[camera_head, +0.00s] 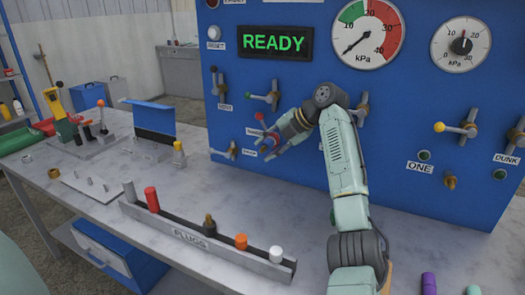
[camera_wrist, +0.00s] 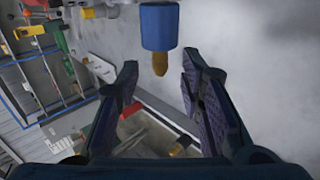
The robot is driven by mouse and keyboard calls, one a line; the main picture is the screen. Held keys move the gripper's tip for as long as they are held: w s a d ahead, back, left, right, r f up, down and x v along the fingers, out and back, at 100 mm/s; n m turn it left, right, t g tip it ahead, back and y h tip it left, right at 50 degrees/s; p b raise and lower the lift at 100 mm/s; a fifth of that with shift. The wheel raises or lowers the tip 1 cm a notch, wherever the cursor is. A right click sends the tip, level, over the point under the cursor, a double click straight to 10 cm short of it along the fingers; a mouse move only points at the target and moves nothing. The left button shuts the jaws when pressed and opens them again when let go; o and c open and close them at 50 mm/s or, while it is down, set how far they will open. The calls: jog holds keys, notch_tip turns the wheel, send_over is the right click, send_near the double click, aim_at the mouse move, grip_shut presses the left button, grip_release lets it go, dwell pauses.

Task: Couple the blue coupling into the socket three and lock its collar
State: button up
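The blue coupling (camera_wrist: 159,27) shows at the top of the wrist view, with a brass tip (camera_wrist: 160,64) pointing down the picture. My gripper (camera_wrist: 158,72) is open, its two dark fingers apart on either side of the tip line. The blue body lies beyond the fingertips, and no finger visibly touches it. In the head view my gripper (camera_head: 272,147) is near the left lower part of the blue panel (camera_head: 310,180), where small red and blue parts sit close to it and are hard to separate. I cannot read a label for socket three; its face may be behind my gripper.
The panel carries a READY display (camera_head: 275,42), gauges and several lever valves. On the bench, a PLUGS rack (camera_head: 205,243) holds several coloured plugs. Bare bench lies between rack and panel.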

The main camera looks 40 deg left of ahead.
jog(key=v, duration=0.9)
jog(key=shift+s, duration=0.1)
